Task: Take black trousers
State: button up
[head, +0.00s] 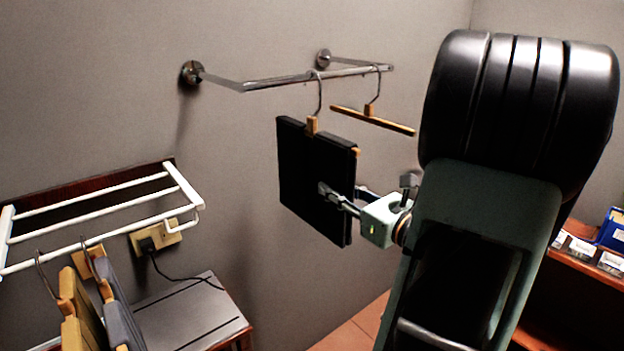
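The black trousers (302,170) hang folded over a wooden hanger, hooked on a chrome wall rail (290,80). My gripper (342,192) is at the lower right part of the trousers. One finger shows in front of the black cloth and the other near their right edge. The fingers look spread apart. I cannot tell whether they touch the cloth. My arm covers the right side of the view.
An empty wooden hanger (372,119) hangs on the rail to the right of the trousers. A white rack (95,220) at left holds grey and yellow garments on hangers. A grey-topped cabinet (188,312) stands below. A shelf with small boxes (612,232) is at far right.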

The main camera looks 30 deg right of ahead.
grip_shut()
jog(key=shift+r, duration=0.1)
jog(key=shift+s, duration=0.1)
